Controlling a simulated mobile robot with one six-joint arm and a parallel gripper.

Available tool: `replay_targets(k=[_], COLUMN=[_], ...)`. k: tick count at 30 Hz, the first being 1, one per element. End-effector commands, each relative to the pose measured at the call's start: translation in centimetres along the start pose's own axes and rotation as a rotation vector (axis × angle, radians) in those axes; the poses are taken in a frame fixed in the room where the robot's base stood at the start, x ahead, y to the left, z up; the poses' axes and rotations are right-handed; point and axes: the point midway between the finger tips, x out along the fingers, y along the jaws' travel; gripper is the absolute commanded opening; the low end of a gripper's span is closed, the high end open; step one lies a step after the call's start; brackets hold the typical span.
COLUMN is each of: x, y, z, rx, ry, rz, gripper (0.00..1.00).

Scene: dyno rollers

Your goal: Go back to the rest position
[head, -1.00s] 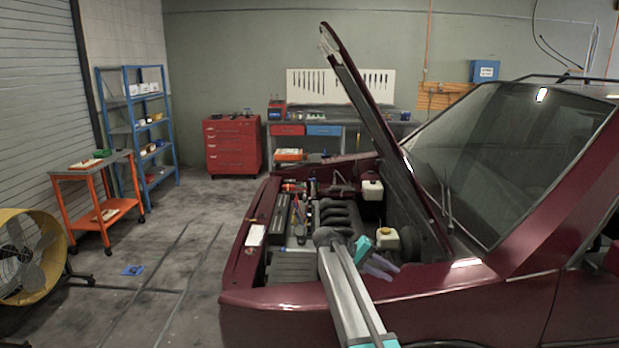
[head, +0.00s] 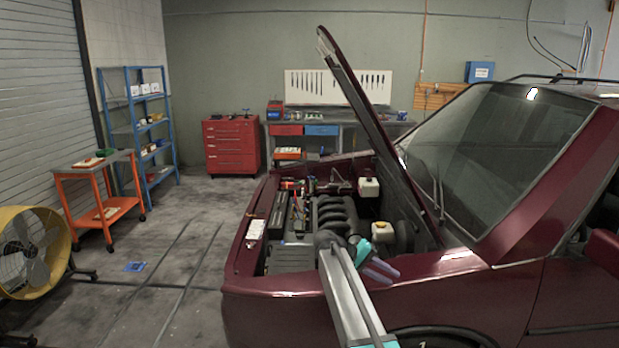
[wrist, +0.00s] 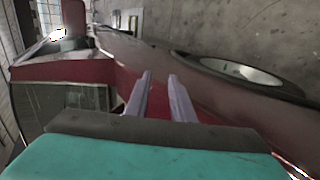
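My gripper (head: 384,272) is held above the near fender of a dark red car (head: 300,305), beside the open engine bay. In the head view my arm rises from the bottom edge toward the bay, and the gripper's lilac fingers point right and down. In the wrist view the two fingers of my gripper (wrist: 160,77) stand apart with nothing between them, so it is open and empty. They look along the car's red side, with a wheel (wrist: 245,72) at right. The fingertips do not visibly touch the car.
The raised hood (head: 370,120) stands over the engine bay (head: 290,260), right of centre. A yellow fan (head: 30,250) and an orange cart (head: 105,200) stand at left. A red tool chest (head: 232,145) and workbench are at the back. The floor (head: 170,255) between is mostly clear.

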Motion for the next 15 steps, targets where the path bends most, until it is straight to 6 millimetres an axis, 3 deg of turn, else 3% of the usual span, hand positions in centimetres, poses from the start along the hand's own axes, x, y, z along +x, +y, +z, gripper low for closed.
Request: replay_targets(k=[8,15], x=[2.0,5.3], y=[-3.9,-8.6], z=[1.8,4.5], rx=[-0.041,-0.090], ry=[-0.005,-0.022], rz=[-0.043,-0.102], gripper=[0.22,0.22])
